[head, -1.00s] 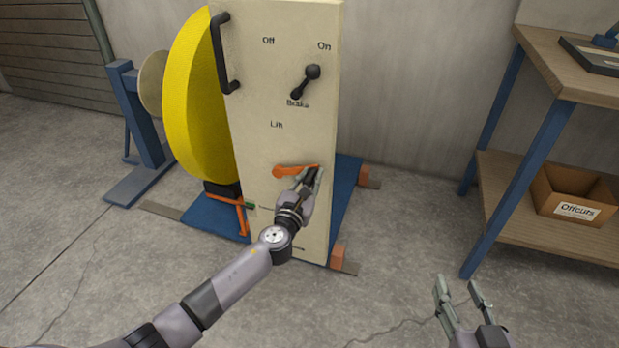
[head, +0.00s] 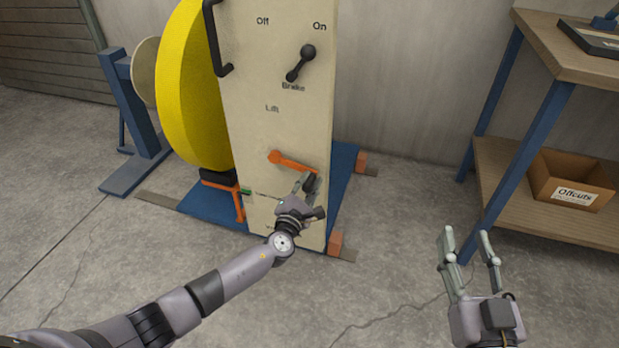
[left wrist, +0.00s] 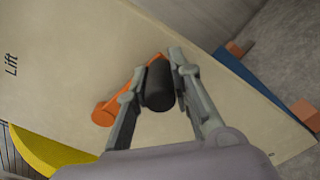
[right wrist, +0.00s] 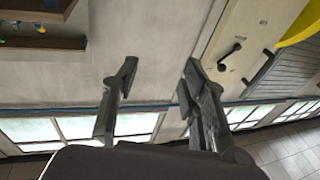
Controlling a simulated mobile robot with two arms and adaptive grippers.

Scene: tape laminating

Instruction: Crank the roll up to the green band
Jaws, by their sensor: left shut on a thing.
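The big yellow roll (head: 190,95) stands upright at the left side of the cream panel (head: 270,130). Low on the panel, under "Lift", is an orange crank (head: 292,162) with a black grip (left wrist: 158,85); its arm slopes down to the right from the hub in the head view. My left gripper (head: 307,184) is shut on the black grip, one finger on each side in the left wrist view. A small green mark (head: 245,191) shows at the panel's left edge below the roll, beside an orange bracket (head: 239,207). My right gripper (head: 467,238) is open and empty, away from the panel.
A black brake lever (head: 300,63) and a black handle (head: 217,40) are higher on the panel. A blue base (head: 345,165) with orange blocks lies under it. A wooden bench (head: 560,45) with an Offcuts box (head: 570,180) stands right. The floor between is clear.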

